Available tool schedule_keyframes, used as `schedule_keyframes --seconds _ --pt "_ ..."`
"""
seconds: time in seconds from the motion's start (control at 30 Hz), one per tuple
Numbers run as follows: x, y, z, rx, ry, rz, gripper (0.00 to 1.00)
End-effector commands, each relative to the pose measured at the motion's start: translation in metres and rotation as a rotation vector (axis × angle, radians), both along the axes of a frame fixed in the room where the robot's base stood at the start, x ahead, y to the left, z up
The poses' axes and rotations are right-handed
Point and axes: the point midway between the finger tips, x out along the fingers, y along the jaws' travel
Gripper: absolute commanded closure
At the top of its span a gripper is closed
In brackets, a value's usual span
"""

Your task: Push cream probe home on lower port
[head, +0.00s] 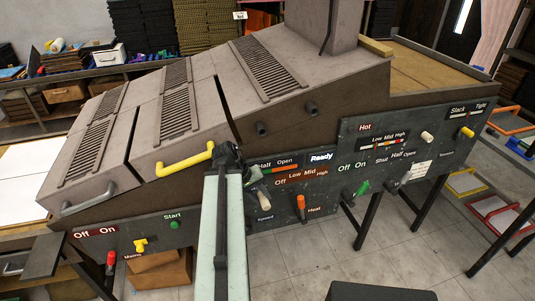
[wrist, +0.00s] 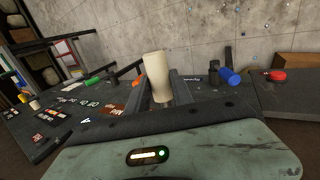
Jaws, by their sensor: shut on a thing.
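A cream probe (wrist: 157,75) stands between the two dark fingers of my gripper (wrist: 160,92) in the wrist view, and the gripper is shut on it. Two dark round ports are on the machine's brown side: the lower port (head: 262,129) and an upper port (head: 311,107). The lower port is just right of and above my gripper, and no probe shows in it. The probe's other end is hidden.
A yellow handle (head: 185,160) is close to the left of my gripper. The dark control panel (head: 290,165) carries an orange knob (head: 300,202), a green knob (head: 362,188) and cream knobs (head: 427,136) to the right.

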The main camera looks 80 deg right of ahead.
Motion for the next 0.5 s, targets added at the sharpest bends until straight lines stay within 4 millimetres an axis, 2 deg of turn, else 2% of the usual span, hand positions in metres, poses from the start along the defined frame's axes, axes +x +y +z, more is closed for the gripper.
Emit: schedule_keyframes --seconds 0.2,0.3,0.4,0.5 --pt "-0.019 0.0 0.11 -0.053 0.253 -0.027 1.0" --pt "-0.025 0.0 0.154 -0.091 0.373 -0.047 1.0" --pt "-0.028 0.0 0.183 -0.122 0.455 -0.061 1.0" --pt "-0.03 0.0 0.195 -0.14 0.495 -0.07 1.0"
